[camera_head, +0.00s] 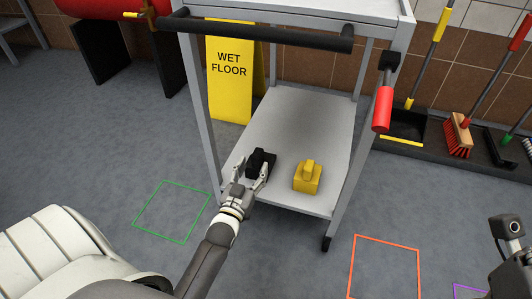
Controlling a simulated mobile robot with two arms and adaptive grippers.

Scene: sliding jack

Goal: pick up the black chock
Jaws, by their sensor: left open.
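The black chock (261,160) sits on the lower shelf of the grey cart (310,126), near its front left. My left gripper (250,176) is open at the chock's near side, with one finger to its left and the other by its near right. The fingers hide part of the chock's lower front. I cannot tell whether they touch it. A yellow chock (307,177) stands apart to the right on the same shelf. Part of my right arm shows at the right edge, but its gripper fingers do not.
The cart's posts and black handle (255,33) stand around and above the shelf. A yellow wet floor sign (229,80) is behind it. A green square (172,211) and an orange square (385,268) mark clear floor. Brooms (459,135) stand at right.

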